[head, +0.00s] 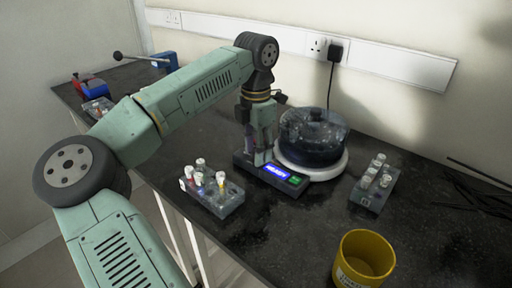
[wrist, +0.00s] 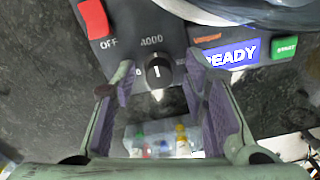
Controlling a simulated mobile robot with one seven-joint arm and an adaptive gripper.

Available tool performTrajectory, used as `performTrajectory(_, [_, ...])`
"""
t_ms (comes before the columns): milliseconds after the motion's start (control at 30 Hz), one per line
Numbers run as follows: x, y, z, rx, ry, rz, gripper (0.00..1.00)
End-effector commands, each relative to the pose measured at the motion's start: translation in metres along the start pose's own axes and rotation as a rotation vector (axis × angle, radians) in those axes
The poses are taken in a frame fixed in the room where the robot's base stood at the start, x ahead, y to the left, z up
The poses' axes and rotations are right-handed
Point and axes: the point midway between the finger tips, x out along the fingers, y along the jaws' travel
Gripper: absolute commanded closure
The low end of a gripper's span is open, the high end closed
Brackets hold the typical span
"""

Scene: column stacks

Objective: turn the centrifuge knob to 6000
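The centrifuge (head: 312,140) stands on the dark bench, with a domed clear lid on a round white base. Its control panel (head: 272,173) projects at the front left. In the wrist view the black knob (wrist: 157,72) shows a white pointer line, with "OFF" and "4000" printed above it. A blue display (wrist: 232,54) reads READY, beside a green button (wrist: 284,47). My gripper (wrist: 160,80) is open, its purple-padded fingers on either side of the knob, with visible gaps. The 6000 mark is not readable. In the head view my gripper hides the knob.
A tube rack (head: 212,190) with capped tubes stands left of the panel, and another rack (head: 374,183) stands right of the centrifuge. A yellow cup (head: 364,260) is at the front right. A red switch (wrist: 93,18) is on the panel's left.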

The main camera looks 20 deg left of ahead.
Motion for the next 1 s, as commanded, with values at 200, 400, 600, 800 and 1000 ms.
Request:
performTrajectory(200, [-0.0004, 0.0000, 0.0001, 0.000, 0.000, 0.000, 0.76])
performTrajectory(400, [-0.0005, -0.0001, 0.0001, 0.001, 0.000, 0.000, 0.89])
performTrajectory(600, [-0.0005, -0.0003, 0.0001, 0.001, 0.000, 0.000, 1.00])
performTrajectory(800, [-0.0005, -0.0005, 0.0002, 0.004, 0.000, -0.001, 1.00])
performTrajectory(1000, [-0.0008, -0.0006, 0.0002, 0.044, 0.000, -0.001, 1.00])
